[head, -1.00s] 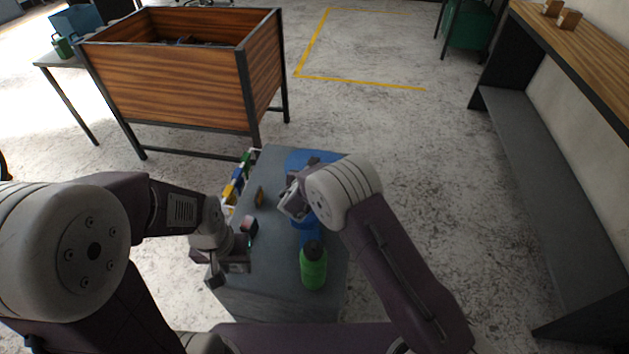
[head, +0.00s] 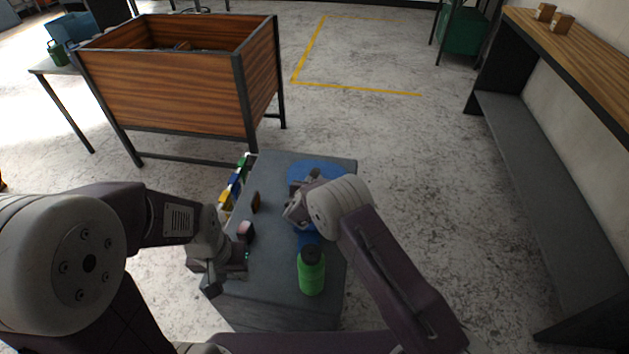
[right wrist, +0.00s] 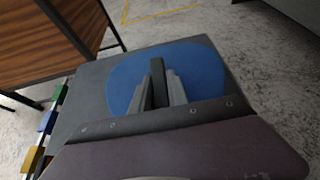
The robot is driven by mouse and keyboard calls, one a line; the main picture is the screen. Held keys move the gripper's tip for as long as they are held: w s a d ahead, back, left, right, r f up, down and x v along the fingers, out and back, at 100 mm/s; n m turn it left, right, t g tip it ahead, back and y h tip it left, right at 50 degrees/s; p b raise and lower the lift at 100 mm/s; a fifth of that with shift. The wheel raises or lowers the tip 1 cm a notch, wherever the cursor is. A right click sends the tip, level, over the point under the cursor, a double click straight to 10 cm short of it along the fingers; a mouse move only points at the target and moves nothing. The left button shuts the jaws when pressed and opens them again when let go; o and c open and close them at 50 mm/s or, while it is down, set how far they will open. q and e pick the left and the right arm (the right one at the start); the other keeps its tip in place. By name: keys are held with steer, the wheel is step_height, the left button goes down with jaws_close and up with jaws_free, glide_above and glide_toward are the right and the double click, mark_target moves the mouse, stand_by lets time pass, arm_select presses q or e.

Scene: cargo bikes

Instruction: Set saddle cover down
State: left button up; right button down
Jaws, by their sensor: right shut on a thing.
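The blue saddle cover (head: 322,165) shows as a broad rounded shape at the far end of a grey bench top (head: 275,180). It also fills the middle of the right wrist view (right wrist: 205,75). My right gripper (head: 300,190) is over it, its fingers closed around a dark upright piece (right wrist: 159,82) that stands against the blue. That piece seems to be part of the cover. Whether the cover touches the bench top is hard to tell. My left gripper (head: 213,285) is low at the bench's left edge; its finger opening is unclear.
A green bottle (head: 311,275) stands near a narrow blue patch (head: 308,238). A pinkish block (head: 246,231) and a brown piece (head: 256,202) lie on the left. Coloured items (head: 235,183) line the left edge. A wooden crate on legs (head: 160,95) stands beyond.

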steer(key=c, duration=1.3)
jaws_free()
steer(key=shift+r, duration=0.1)
steer(key=shift+s+a+r+p, duration=0.1)
steer(key=shift+s+r+p, duration=0.1)
steer(key=shift+p, duration=0.15)
steer(key=p+v, duration=0.1)
steer(key=v, duration=1)
steer(key=shift+s, duration=0.3)
